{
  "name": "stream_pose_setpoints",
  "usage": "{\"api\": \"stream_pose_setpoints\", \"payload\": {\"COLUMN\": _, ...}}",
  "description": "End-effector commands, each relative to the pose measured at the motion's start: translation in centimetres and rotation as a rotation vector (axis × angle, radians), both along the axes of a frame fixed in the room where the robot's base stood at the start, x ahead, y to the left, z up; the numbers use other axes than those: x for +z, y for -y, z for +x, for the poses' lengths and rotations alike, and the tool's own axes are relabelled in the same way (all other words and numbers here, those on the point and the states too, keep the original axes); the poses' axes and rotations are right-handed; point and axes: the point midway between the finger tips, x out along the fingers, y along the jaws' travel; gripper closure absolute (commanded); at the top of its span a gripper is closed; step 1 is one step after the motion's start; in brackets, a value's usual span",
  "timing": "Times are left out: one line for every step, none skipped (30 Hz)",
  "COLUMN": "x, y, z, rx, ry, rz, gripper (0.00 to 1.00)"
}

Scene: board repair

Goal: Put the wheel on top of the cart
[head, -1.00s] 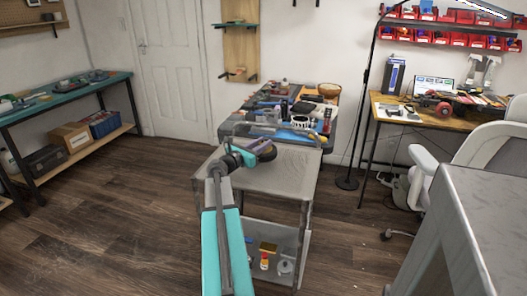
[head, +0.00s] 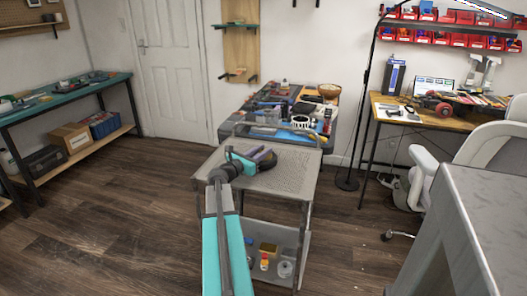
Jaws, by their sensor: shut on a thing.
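The grey cart (head: 285,182) stands in the middle of the head view, with a flat mesh top and a lower shelf. My gripper (head: 262,158) is over the far left part of the cart top, at the end of my teal arm. It is shut on the wheel (head: 268,161), a small dark round thing mostly hidden by the fingers. The wheel is low over the cart top; I cannot tell whether it touches the surface. The rest of the cart top is bare.
Several small items sit on the cart's lower shelf (head: 255,275). A cluttered workbench (head: 250,125) stands right behind the cart. A wooden desk (head: 440,122) and a white chair (head: 480,155) are at right. A grey surface (head: 470,220) fills the near right. Floor at left is clear.

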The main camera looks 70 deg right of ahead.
Motion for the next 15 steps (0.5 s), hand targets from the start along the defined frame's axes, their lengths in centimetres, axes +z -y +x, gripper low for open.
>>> {"api": "stream_pose_setpoints", "payload": {"x": 0.03, "y": 0.0, "z": -0.01, "rx": 0.0, "ry": 0.0, "rz": -0.001, "gripper": 1.0}}
{"api": "stream_pose_setpoints", "payload": {"x": -0.04, "y": 0.0, "z": -0.01, "rx": 0.0, "ry": 0.0, "rz": -0.001, "gripper": 1.0}}
{"api": "stream_pose_setpoints", "payload": {"x": -0.13, "y": 0.01, "z": -0.01, "rx": 0.0, "ry": 0.0, "rz": -0.001, "gripper": 1.0}}
{"api": "stream_pose_setpoints", "payload": {"x": -0.19, "y": 0.01, "z": -0.01, "rx": 0.0, "ry": -0.001, "rz": -0.001, "gripper": 1.0}}
{"api": "stream_pose_setpoints", "payload": {"x": -0.25, "y": 0.01, "z": -0.01, "rx": 0.0, "ry": -0.001, "rz": -0.001, "gripper": 1.0}}
{"api": "stream_pose_setpoints", "payload": {"x": -0.25, "y": 0.01, "z": -0.01, "rx": 0.0, "ry": 0.0, "rz": 0.0, "gripper": 0.69}}
{"api": "stream_pose_setpoints", "payload": {"x": -0.24, "y": 0.01, "z": -0.01, "rx": 0.0, "ry": 0.0, "rz": 0.0, "gripper": 0.64}}
{"api": "stream_pose_setpoints", "payload": {"x": -0.25, "y": 0.01, "z": -0.01, "rx": 0.0, "ry": 0.0, "rz": 0.0, "gripper": 0.59}}
{"api": "stream_pose_setpoints", "payload": {"x": -0.24, "y": 0.01, "z": -0.01, "rx": 0.0, "ry": 0.0, "rz": 0.0, "gripper": 0.57}}
{"api": "stream_pose_setpoints", "payload": {"x": -0.24, "y": 0.01, "z": -0.03, "rx": 0.0, "ry": 0.0, "rz": 0.0, "gripper": 0.57}}
{"api": "stream_pose_setpoints", "payload": {"x": -0.24, "y": 0.01, "z": -0.03, "rx": 0.0, "ry": 0.0, "rz": 0.0, "gripper": 0.57}}
{"api": "stream_pose_setpoints", "payload": {"x": -0.24, "y": 0.01, "z": -0.03, "rx": 0.0, "ry": 0.0, "rz": 0.0, "gripper": 0.57}}
{"api": "stream_pose_setpoints", "payload": {"x": -0.24, "y": 0.01, "z": -0.03, "rx": 0.0, "ry": 0.0, "rz": 0.0, "gripper": 0.57}}
{"api": "stream_pose_setpoints", "payload": {"x": -0.24, "y": 0.01, "z": -0.03, "rx": 0.0, "ry": 0.0, "rz": 0.0, "gripper": 0.57}}
{"api": "stream_pose_setpoints", "payload": {"x": -0.24, "y": 0.01, "z": -0.03, "rx": 0.0, "ry": 0.0, "rz": 0.0, "gripper": 0.57}}
